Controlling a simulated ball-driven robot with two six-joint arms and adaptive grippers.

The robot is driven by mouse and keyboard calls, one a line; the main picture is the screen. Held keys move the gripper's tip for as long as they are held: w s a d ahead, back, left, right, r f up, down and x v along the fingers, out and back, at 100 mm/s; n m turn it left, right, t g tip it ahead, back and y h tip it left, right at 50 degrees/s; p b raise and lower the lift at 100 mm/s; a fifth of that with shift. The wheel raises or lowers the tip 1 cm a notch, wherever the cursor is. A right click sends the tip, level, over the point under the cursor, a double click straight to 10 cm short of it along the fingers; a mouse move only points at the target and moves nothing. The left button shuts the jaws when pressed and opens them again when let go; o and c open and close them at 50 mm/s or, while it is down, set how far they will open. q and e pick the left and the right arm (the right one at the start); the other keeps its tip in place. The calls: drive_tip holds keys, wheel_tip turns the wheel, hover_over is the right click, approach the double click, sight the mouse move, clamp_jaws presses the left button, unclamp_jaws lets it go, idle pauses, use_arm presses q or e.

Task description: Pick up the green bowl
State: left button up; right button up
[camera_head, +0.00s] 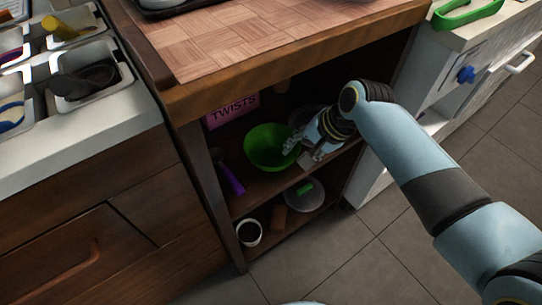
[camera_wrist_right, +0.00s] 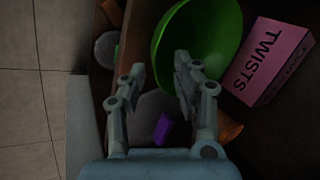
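The green bowl (camera_head: 268,148) sits on the upper shelf inside the wooden cabinet, to the left of my right gripper (camera_head: 299,148). In the right wrist view the green bowl (camera_wrist_right: 205,40) fills the upper middle. My right gripper (camera_wrist_right: 158,72) is open there, its two fingers apart. The right fingertip overlaps the near rim of the bowl in that view; I cannot tell whether it touches. Nothing shows held between the fingers. My left gripper is not in view.
A pink TWISTS box (camera_head: 232,110) stands behind the bowl, and a purple item (camera_head: 230,178) lies left of it. The wooden counter edge (camera_head: 290,62) overhangs the shelf. The lower shelf holds a white cup (camera_head: 249,232) and a lidded pot (camera_head: 304,197).

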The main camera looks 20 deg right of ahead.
sight(291, 159)
drive_tip(key=b+x, duration=0.2)
drive_tip(key=x, duration=0.3)
drive_tip(key=shift+s+f, duration=0.1)
drive_tip(key=shift+f, duration=0.05)
drive_tip(key=shift+c, duration=0.4)
clamp_jaws()
